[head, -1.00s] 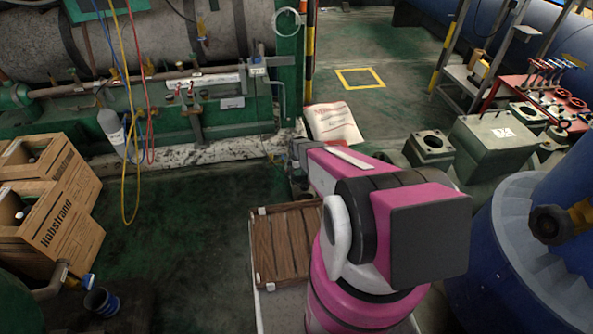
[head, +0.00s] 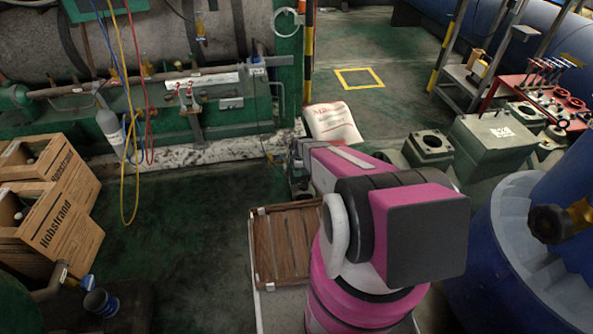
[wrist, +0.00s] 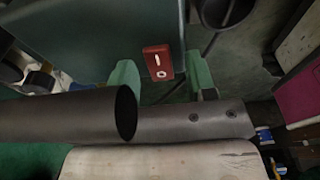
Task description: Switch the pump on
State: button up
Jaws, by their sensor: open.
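The pump (wrist: 90,35) shows in the wrist view as a dark grey-green housing across the top. Its small red switch (wrist: 158,62), with a white line and a white ring on its face, sits at the housing's lower edge. My gripper (wrist: 160,72) is open, its green fingers apart on the left and right of the switch in the picture. I cannot tell whether they touch the housing. A dark, open-ended tube (wrist: 65,117) crosses the lower left close to the camera. In the head view my pink arm hides most of the gripper and pump area.
A wooden pallet-like crate (head: 262,250) lies left of my arm. A white printed sack (head: 333,123) lies behind it. Cardboard boxes (head: 55,180) and hanging hoses (head: 133,150) are at left, a large blue drum (head: 510,255) at right. Dark green floor between is clear.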

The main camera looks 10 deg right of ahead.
notch_tip(320, 180, up, 11)
jog(key=d, duration=0.1)
jog(key=shift+d+f, duration=0.15)
jog(key=shift+d, duration=0.2)
dwell(0.4)
jog(key=s+a+r+m+h, duration=0.1)
jog(key=s+r+m, duration=1.7)
jog(key=s+r, duration=0.3)
notch_tip(320, 180, up, 3)
jog(key=shift+s+a+r+h, duration=0.15)
jog(key=shift+r+h, duration=0.05)
jog(key=shift+h, duration=0.2)
